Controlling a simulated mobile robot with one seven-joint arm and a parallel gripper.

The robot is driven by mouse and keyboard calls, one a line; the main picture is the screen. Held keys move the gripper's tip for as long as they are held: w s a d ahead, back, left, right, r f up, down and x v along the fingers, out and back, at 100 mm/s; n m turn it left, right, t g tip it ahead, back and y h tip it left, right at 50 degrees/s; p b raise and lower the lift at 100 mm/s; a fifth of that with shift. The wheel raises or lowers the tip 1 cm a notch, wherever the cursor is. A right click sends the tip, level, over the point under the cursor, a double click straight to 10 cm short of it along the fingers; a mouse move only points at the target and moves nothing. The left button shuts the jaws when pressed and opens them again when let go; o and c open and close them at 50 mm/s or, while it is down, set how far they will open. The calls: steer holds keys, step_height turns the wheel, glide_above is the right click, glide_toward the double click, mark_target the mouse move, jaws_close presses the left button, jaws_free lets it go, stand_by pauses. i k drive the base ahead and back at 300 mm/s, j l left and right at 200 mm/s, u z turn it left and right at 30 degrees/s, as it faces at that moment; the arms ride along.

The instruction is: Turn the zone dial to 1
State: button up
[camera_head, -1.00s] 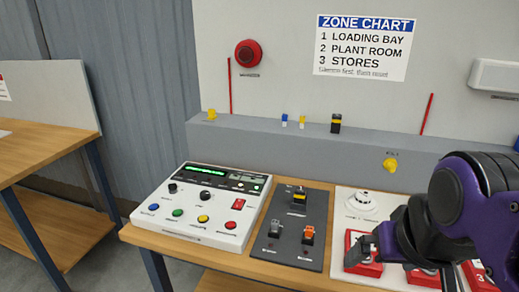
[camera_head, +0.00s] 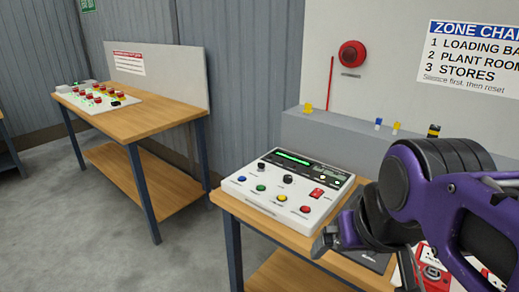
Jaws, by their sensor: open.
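The white control panel (camera_head: 283,190) lies on the wooden bench, with a lit green display (camera_head: 293,160) at its back. It has two black knobs, a smaller left knob (camera_head: 261,166) and a right knob (camera_head: 288,179). Their labels are too small to read, so I cannot tell which is the zone dial or where it points. My gripper (camera_head: 323,243) is open, in front of and to the right of the panel in the picture, apart from the knobs. My purple arm hides much of the bench's right side.
The panel also carries blue, green, yellow and red buttons and a red switch (camera_head: 317,194). A zone chart (camera_head: 474,55) and a red alarm (camera_head: 352,54) are on the wall. Another bench (camera_head: 160,122) with a button panel (camera_head: 98,98) stands left. Floor between benches is clear.

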mark_target(288, 178)
steer(key=z, duration=0.45)
steer(key=i+j+z, duration=0.15)
steer(key=j+z, duration=0.5)
steer(key=i+j+z, duration=0.1)
steer(key=j, duration=0.35)
steer(key=j+z, duration=0.1)
steer(key=j, duration=0.35)
